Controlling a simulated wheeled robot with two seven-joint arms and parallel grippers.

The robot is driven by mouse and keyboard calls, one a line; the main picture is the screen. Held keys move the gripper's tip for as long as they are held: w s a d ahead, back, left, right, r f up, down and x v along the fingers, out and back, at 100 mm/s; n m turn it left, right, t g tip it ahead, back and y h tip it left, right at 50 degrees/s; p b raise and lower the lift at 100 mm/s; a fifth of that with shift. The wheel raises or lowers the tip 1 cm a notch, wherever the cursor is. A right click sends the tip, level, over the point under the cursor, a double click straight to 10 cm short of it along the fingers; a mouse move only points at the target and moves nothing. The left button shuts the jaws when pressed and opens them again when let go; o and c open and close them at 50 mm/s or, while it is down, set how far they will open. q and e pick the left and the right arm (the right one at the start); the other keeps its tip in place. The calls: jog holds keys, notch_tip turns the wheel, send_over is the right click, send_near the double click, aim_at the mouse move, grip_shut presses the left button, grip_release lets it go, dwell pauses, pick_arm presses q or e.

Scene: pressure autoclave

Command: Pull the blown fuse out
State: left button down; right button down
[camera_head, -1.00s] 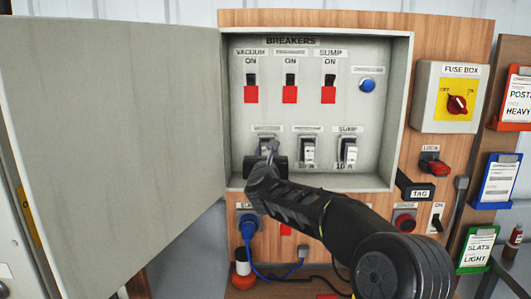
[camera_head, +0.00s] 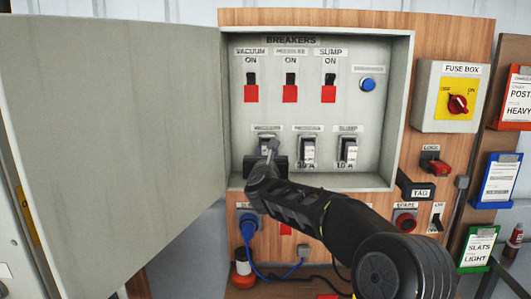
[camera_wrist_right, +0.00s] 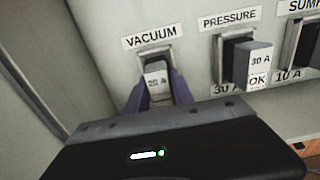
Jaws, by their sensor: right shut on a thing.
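The fuse under the VACUUM label (camera_wrist_right: 157,82) is a grey block marked 20 A in the right wrist view, at its holder in the open breaker cabinet. My right gripper (camera_wrist_right: 155,95) is shut on it, one finger on each side. In the head view my right gripper (camera_head: 268,150) covers most of this fuse. The pressure fuse (camera_wrist_right: 249,66), marked 30 A with an OK tag, sits in its holder to the right. The sump fuse (camera_head: 348,149) sits in the rightmost holder. My left gripper is not in view.
The cabinet door (camera_head: 115,130) stands open at the left. Three red breaker switches, the middle one (camera_head: 290,93), sit above the fuses. A blue button (camera_head: 368,84) is at upper right. The fuse box switch (camera_head: 457,104) is outside the cabinet, right.

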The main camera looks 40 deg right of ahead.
jog(key=shift+a+r, duration=0.1)
jog(key=shift+s, duration=0.1)
jog(key=shift+s+a+b, duration=0.25)
jog(key=shift+s+b, duration=0.05)
jog(key=shift+b, duration=0.1)
jog(key=shift+b+v, duration=0.6)
jog(key=shift+v, duration=0.5)
jog(key=b+v, duration=0.1)
jog(key=v, duration=0.2)
